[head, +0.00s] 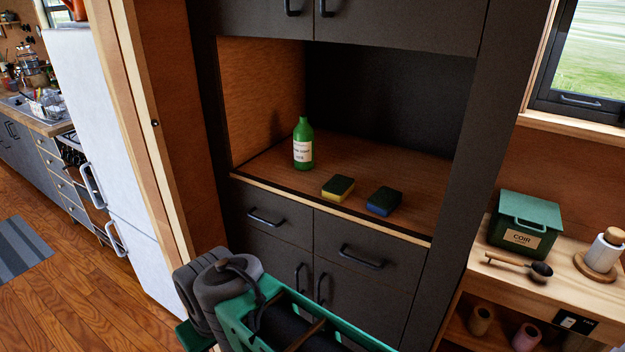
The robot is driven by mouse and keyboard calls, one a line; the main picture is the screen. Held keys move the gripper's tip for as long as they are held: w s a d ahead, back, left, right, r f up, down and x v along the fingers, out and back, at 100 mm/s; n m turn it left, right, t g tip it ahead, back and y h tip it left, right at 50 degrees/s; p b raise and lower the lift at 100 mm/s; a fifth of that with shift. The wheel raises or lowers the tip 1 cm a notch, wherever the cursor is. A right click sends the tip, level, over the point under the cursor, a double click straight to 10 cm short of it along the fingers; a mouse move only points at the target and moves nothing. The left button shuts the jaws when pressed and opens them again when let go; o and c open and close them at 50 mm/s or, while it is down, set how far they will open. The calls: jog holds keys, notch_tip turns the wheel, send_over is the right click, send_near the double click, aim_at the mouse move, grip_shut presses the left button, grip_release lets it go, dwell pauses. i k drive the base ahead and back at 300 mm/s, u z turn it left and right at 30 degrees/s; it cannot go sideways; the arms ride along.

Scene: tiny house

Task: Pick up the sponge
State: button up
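Two sponges lie on the wooden niche shelf of the dark cabinet in the head view. The sponge with a yellow base and a dark top (338,188) is on the left, near the shelf's front edge. The sponge with a blue base and a dark top (384,201) is on the right, a small gap away. Both lie flat, and nothing touches them. My gripper is not in view.
A green labelled bottle (303,147) stands upright on the shelf (415,180), behind and left of the sponges. Cabinet walls enclose the niche at the sides and back. A green COIR box (525,223) and a dark scoop (522,264) are on the right bench. A white fridge (103,140) stands left.

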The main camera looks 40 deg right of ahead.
aim_at(337, 189)
jog(key=z, duration=0.5)
jog(key=i, duration=1)
jog(key=z, duration=0.8)
